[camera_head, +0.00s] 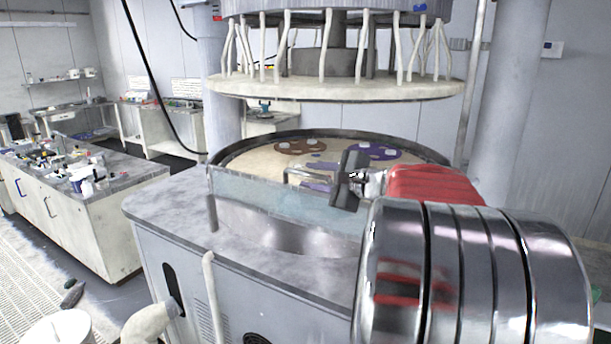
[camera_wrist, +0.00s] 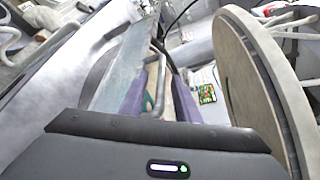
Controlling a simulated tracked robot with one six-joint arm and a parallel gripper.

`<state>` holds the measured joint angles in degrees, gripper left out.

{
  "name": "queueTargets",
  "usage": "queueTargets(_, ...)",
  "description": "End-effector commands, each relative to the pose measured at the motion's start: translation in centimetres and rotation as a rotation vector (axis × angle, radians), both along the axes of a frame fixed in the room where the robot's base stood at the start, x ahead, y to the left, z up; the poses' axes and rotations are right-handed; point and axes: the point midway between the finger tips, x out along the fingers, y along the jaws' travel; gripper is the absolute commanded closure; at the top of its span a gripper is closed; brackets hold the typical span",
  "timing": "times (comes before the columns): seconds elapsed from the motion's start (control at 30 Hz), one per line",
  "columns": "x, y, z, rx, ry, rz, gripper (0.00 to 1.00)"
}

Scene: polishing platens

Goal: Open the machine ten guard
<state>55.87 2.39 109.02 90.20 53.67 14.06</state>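The guard (camera_head: 285,207) is a clear, curved panel along the front edge of the polishing machine (camera_head: 180,215). In the wrist view the guard (camera_wrist: 122,65) runs away from me as a long bluish panel. A grey metal handle bar (camera_wrist: 158,72) stands beside it. My gripper (camera_wrist: 157,97) has two purple fingers that are apart, with the handle bar between them. I see gaps beside the bar, so the fingers do not look closed on it. In the head view my gripper (camera_head: 318,186) is just above the guard's top edge, partly hidden by my wrist.
The round platen (camera_head: 258,160) behind the guard carries a brown disc (camera_head: 300,147) and a purple disc (camera_head: 372,151). A large upper plate (camera_head: 335,88) with hanging hoses is overhead, close on the right in the wrist view. A cluttered bench (camera_head: 105,205) stands at left.

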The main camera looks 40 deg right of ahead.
Motion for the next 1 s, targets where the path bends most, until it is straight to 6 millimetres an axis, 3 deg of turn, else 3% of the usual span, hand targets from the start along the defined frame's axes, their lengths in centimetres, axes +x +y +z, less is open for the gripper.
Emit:
queueTargets(0.2,2.2,0.0,-0.4,0.0,-0.001,0.002,0.71)
queueTargets(0.57,2.5,0.1,-0.5,0.0,-0.001,0.002,0.71)
queueTargets(1.0,2.6,0.1,-0.5,0.0,0.0,0.002,1.0)
